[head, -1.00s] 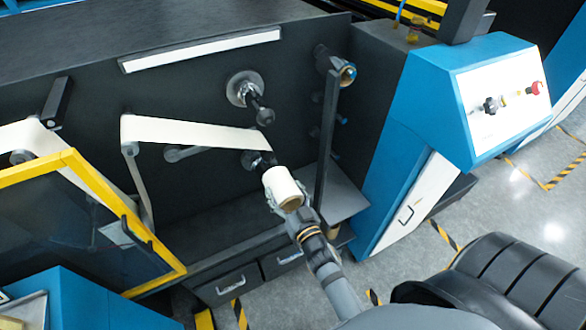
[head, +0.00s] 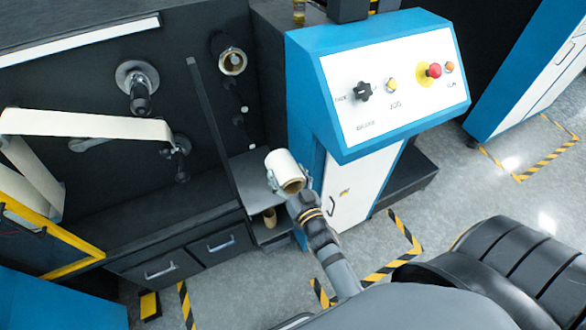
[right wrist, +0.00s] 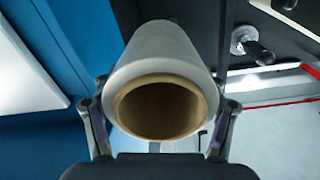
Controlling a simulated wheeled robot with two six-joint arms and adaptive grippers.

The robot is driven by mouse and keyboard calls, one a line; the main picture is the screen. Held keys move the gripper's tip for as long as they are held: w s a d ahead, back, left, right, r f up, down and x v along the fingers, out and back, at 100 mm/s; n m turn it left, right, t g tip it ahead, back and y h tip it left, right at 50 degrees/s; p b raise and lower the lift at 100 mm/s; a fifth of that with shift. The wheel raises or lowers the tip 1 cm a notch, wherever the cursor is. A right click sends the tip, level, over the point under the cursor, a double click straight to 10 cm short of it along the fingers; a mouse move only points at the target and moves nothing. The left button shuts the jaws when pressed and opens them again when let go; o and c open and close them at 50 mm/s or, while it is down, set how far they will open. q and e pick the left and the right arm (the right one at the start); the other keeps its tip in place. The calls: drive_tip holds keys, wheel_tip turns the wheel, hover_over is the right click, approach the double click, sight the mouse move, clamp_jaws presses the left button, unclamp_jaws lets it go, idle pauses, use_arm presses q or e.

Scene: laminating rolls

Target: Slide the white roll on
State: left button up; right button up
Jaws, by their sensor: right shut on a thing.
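The white roll (head: 283,166), with a brown cardboard core, is in my right gripper (head: 288,180), which is shut around it. In the head view it hangs in front of the blue cabinet's left side, right of the spindles and apart from them. In the right wrist view the roll (right wrist: 163,85) points away from me, its open core facing the camera, with a finger on each side. The upper spindle (head: 138,92) and the lower spindle (head: 180,150) stick out of the dark panel. Another shaft (head: 231,62) bears a ring-like end. My left gripper is out of view.
A white web (head: 85,124) runs left from near the lower spindle. A dark upright plate (head: 212,130) stands between the spindles and the roll. A brown core (head: 269,218) sits on a low shelf. The control panel (head: 390,95) is to the right.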

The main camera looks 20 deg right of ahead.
use_arm(q)
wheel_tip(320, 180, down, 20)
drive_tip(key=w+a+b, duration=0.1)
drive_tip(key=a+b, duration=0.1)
drive_tip(key=b, duration=1.6)
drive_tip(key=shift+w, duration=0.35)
use_arm(e)
drive_tip(key=w+a+f+m, duration=0.2)
drive_tip(key=w+f+m, duration=0.4)
drive_tip(key=w+f, duration=0.6)
drive_tip(key=shift+f+y, duration=0.3)
drive_tip(key=shift+f, duration=0.4)
